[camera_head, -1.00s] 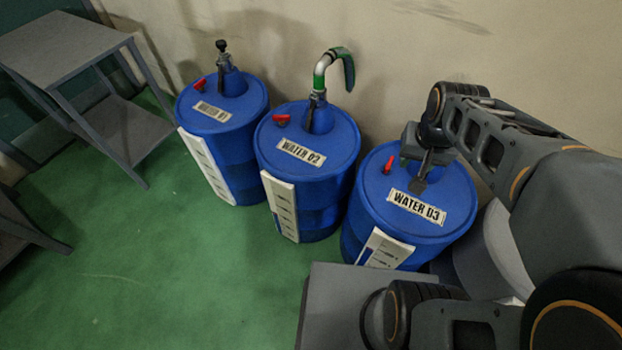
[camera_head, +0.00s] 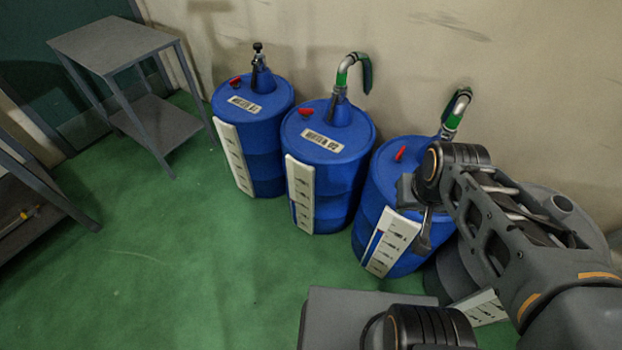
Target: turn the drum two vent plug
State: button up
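Drum two, the blue drum labelled WATER 02 (camera_head: 322,165), stands upright in the middle of the row of drums. Its red vent plug (camera_head: 305,111) sits on the lid's left side, behind the label. A metal and green pipe (camera_head: 342,82) rises from the lid's back. My gripper (camera_head: 423,242) points down in front of the blue drum three (camera_head: 388,172), right of drum two and apart from its plug. The dark fingers are small and seen edge-on, so their opening is unclear. My arm hides part of drum three, including its label.
Drum one, labelled WATER 01 (camera_head: 254,135), stands left of drum two. Drum three has its own red plug (camera_head: 400,154) and a green-banded pipe (camera_head: 456,110). A grey two-level table (camera_head: 120,45) stands at the far left. The green floor (camera_head: 210,260) in front is clear.

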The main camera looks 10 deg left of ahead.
aim_at(306, 111)
jog(key=u, duration=1.2)
jog(key=k, duration=0.65)
jog(key=z, duration=1.4)
